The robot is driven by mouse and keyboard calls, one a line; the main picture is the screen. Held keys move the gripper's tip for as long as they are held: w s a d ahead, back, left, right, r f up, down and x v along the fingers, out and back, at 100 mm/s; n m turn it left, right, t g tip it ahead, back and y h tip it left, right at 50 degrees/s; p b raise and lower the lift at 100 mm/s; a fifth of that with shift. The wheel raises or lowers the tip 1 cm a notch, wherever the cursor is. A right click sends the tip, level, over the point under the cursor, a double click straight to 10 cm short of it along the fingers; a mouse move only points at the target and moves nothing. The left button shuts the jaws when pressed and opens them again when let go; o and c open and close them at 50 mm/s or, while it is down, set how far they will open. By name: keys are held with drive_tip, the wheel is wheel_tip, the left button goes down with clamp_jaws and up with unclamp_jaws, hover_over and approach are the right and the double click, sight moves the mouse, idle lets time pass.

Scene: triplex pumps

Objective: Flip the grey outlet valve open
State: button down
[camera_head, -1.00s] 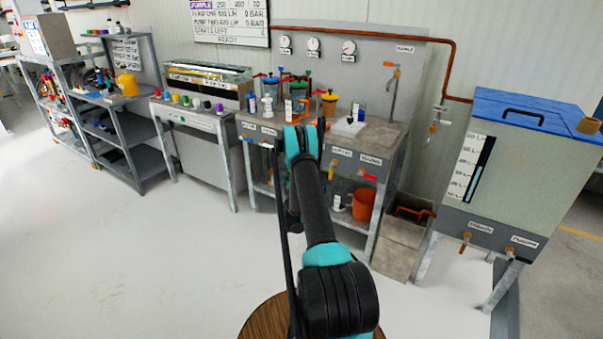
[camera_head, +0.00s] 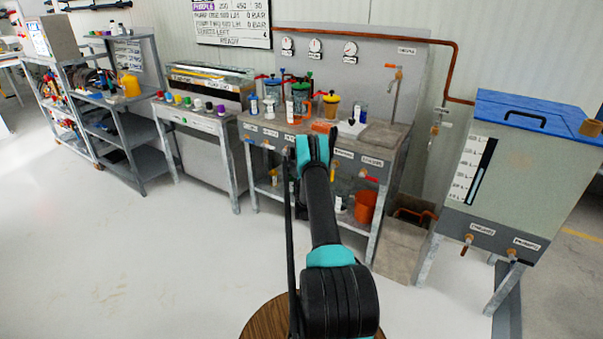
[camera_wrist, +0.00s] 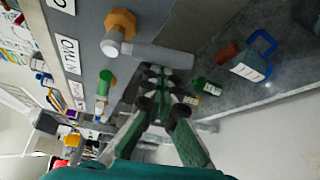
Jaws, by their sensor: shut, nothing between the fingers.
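The grey outlet valve (camera_wrist: 160,54) shows in the wrist view as a grey lever on an orange-brown hexagonal fitting (camera_wrist: 121,22), mounted on the grey front panel of the bench. The lever extends from the fitting toward the right of the picture. My gripper (camera_wrist: 160,72) is shut and empty, with its fingertips right by the lever. I cannot tell whether they touch it. In the head view my arm hides the gripper and this valve.
A green-handled valve (camera_wrist: 105,82) sits farther along the panel. A blue-handled container (camera_wrist: 250,65) and a small green bottle (camera_wrist: 208,87) stand on the lower shelf. In the head view, a tank with a blue lid (camera_head: 535,110) stands right; open floor lies left.

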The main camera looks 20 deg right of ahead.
drive_tip(key=shift+s+d+r+n+g, duration=0.1)
drive_tip(key=shift+s+d+n+g, duration=0.05)
drive_tip(key=shift+n+g, duration=0.25)
drive_tip(key=shift+s+d+n+g, duration=0.15)
drive_tip(key=shift+n+g, duration=0.15)
drive_tip(key=shift+n, duration=0.2)
idle(0.4)
drive_tip(key=s+d+r+n+g+h, duration=0.2)
drive_tip(key=s+r+n+g+h, duration=0.1)
drive_tip(key=n+g, duration=0.3)
drive_tip(key=shift+s+d+r+n+g, duration=0.3)
drive_tip(key=shift+d+r+n, duration=0.1)
drive_tip(key=shift+r+n, duration=0.35)
idle(0.4)
drive_tip(key=shift+f, duration=0.1)
idle(0.6)
